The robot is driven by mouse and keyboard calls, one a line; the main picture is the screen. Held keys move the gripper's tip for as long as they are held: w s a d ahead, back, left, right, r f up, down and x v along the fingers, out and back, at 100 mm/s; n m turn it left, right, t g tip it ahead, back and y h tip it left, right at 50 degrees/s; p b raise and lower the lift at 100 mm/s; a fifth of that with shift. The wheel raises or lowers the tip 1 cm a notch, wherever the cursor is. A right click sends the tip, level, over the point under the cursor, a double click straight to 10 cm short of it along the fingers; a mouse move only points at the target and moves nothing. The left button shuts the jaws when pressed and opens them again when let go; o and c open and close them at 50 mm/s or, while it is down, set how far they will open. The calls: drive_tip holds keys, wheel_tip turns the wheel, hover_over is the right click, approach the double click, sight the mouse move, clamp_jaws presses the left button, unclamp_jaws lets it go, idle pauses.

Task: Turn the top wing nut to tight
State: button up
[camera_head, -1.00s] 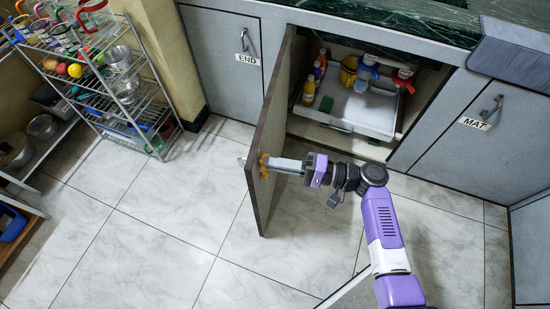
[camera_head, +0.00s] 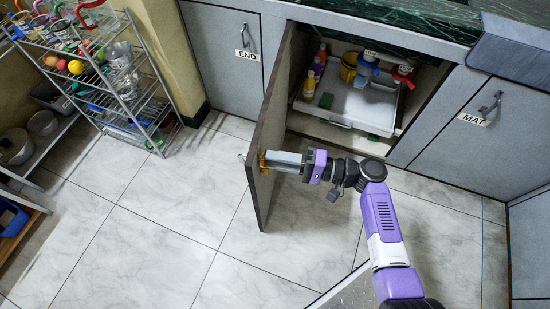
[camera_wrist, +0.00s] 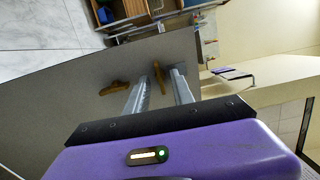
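Two brown wing nuts are on the inner face of the open cabinet door (camera_head: 269,130). In the wrist view one wing nut (camera_wrist: 159,77) stands between my fingertips, its wings running roughly along the fingers. The other wing nut (camera_wrist: 115,87) is outside the fingers, to the left, with its wings lying more crosswise. I cannot tell which is the top one. My gripper (camera_wrist: 160,74) is open, with a small gap showing on each side of the nut. In the head view my gripper (camera_head: 268,161) reaches the door's inner face, where only a bit of brown shows.
The open cabinet (camera_head: 350,108) right of the door holds a white tray (camera_head: 345,105) with bottles and a yellow container. A wire rack (camera_head: 128,95) stands at the left. The tiled floor left of the door is clear.

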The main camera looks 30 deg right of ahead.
drive_tip(key=v, duration=0.7)
drive_tip(key=shift+s+d, duration=0.25)
drive_tip(key=shift+d, duration=0.05)
idle(0.4)
